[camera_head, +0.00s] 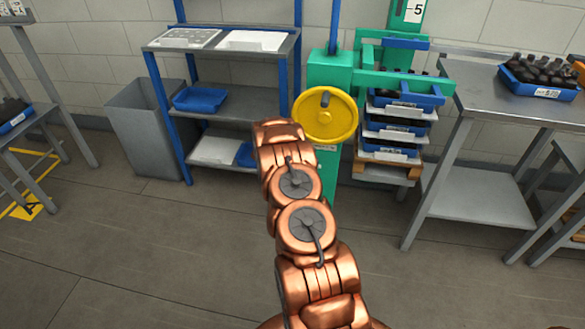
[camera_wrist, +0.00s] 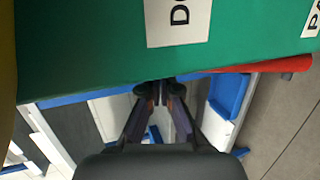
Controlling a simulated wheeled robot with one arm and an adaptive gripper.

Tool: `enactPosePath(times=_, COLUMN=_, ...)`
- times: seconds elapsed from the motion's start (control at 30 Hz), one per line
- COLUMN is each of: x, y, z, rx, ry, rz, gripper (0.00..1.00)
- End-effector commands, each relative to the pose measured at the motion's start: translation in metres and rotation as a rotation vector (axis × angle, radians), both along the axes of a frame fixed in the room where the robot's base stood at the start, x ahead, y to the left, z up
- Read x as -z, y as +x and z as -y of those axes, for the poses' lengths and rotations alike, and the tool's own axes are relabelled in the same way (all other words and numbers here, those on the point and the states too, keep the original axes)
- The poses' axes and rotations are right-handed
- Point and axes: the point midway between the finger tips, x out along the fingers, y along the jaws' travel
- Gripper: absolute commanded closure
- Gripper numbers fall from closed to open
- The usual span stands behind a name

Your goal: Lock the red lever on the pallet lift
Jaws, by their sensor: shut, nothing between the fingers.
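The pallet lift is a green column (camera_head: 330,72) with a yellow handwheel (camera_head: 345,116) on its front in the head view. In the wrist view its green panel (camera_wrist: 90,50) fills the top and carries white labels. The red lever (camera_wrist: 285,65) shows at the right of the wrist view, along the panel's edge; it is hidden in the head view. My gripper (camera_wrist: 160,86) is shut and empty, its fingertips at the panel's edge, left of the lever. I cannot tell whether they touch the panel. In the head view my arm hides the gripper.
Stacked blue trays (camera_head: 397,127) stand on a wooden pallet right of the column. A grey table (camera_head: 480,110) holding a blue crate of bottles (camera_head: 538,88) is at right. A blue-framed shelf (camera_head: 240,105) and grey bin (camera_head: 150,125) stand left. The front floor is open.

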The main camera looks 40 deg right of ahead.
Motion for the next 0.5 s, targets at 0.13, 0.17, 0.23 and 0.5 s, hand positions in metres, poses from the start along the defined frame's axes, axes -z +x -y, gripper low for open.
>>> enactPosePath(times=0.13, x=-0.007, y=0.001, z=0.003, rx=0.001, ry=-0.011, rz=0.008, gripper=1.0)
enactPosePath(times=0.17, x=-0.008, y=0.001, z=0.003, rx=0.001, ry=-0.011, rz=0.008, gripper=1.0)
enactPosePath(times=0.23, x=-0.01, y=0.0, z=0.0, rx=0.001, ry=-0.011, rz=0.008, gripper=1.0)
enactPosePath(times=0.5, x=-0.029, y=-0.005, z=-0.034, rx=-0.006, ry=-0.005, rz=0.004, gripper=1.0)
